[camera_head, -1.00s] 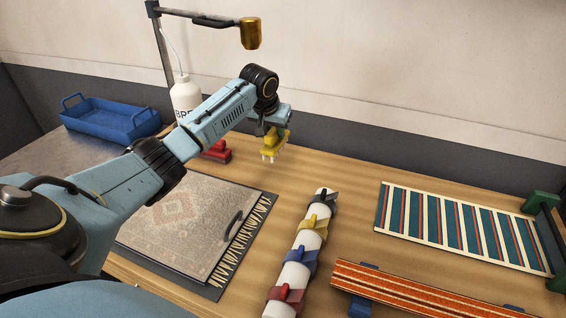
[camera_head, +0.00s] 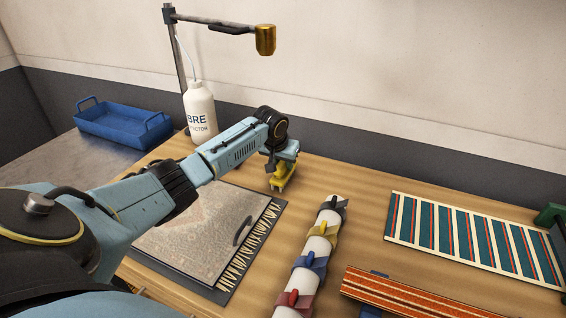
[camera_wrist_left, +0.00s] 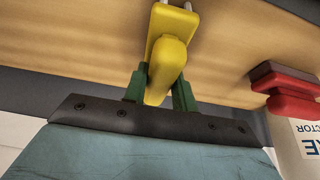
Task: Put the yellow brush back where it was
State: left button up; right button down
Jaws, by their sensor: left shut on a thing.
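The yellow brush (camera_head: 284,176) is in my left gripper (camera_head: 283,163), low over the wooden bench behind the rug board. I cannot tell whether it touches the wood. In the left wrist view the brush (camera_wrist_left: 170,50) has a rounded yellow handle between the green fingers of the gripper (camera_wrist_left: 160,84), with pale stubs at its far end. A red brush (camera_wrist_left: 290,92) lies to its right in that view; in the head view my arm hides it. My right gripper is not in view.
A white bottle (camera_head: 199,112) and a lamp-like post (camera_head: 178,60) stand behind my arm. A blue tray (camera_head: 122,128) is at the left. A patterned rug (camera_head: 190,235), a white roll with coloured clips (camera_head: 318,243) and a striped rug (camera_head: 470,238) lie around. Bare wood is right of the brush.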

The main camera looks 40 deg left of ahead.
pick_arm(q)
jog(key=o, duration=1)
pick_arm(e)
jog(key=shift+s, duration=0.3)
pick_arm(q)
jog(key=shift+o, duration=0.2)
jog(key=p+v, duration=0.2)
jog(key=v, duration=1)
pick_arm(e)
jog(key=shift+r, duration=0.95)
pick_arm(q)
jog(key=shift+r, duration=0.1)
